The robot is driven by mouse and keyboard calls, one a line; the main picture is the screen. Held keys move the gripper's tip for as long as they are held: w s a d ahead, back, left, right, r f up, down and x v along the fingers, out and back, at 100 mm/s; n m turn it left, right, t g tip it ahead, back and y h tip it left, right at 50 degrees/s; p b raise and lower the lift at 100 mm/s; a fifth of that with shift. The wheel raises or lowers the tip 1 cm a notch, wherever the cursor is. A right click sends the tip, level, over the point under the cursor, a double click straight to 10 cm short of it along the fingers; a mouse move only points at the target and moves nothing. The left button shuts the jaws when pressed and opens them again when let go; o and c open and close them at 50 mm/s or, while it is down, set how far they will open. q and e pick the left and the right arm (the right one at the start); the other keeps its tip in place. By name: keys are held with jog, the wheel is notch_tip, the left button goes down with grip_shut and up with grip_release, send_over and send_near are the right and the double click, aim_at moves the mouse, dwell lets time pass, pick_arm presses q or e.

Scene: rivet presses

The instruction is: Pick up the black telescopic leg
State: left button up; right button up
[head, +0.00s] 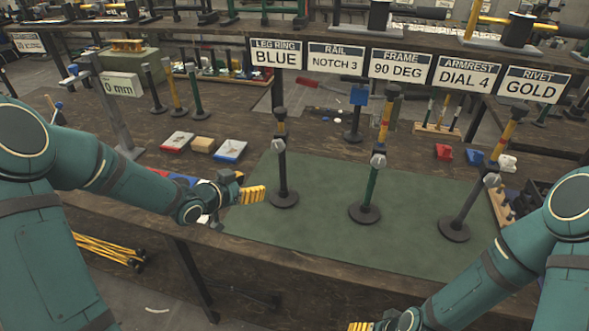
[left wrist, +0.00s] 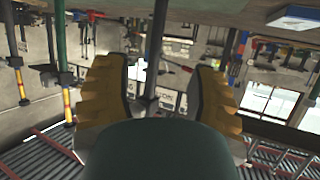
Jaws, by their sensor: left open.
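A black telescopic leg (head: 281,168) stands upright on a round black base at the left of the green mat, with yellow and orange bands near its top. My left gripper (head: 264,194) is just left of it, low on the leg, with its yellow fingers pointing at it. In the left wrist view, my left gripper (left wrist: 162,95) is open, and a dark upright leg (left wrist: 156,55) shows in the gap between its fingers. I cannot tell whether they touch. My right gripper (head: 360,326) shows only partly at the bottom edge.
A green leg (head: 371,190) and a dark grey leg (head: 468,205) stand further right on the green mat (head: 320,240). Another black leg (head: 154,88) stands at the back left. Small trays (head: 231,151) lie left of the mat. Signs (head: 400,66) hang above.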

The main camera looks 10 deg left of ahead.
aim_at(280, 177)
pick_arm(q)
jog(key=b+x, duration=0.1)
jog(key=x, duration=0.6)
jog(key=shift+d+b, duration=0.15)
jog(key=shift+b, duration=0.2)
jog(key=b+x, duration=0.1)
jog(key=x, duration=0.5)
jog(key=shift+w+d+r, duration=0.1)
jog(key=shift+w, duration=0.2)
jog(key=shift+o, duration=0.2)
grip_shut()
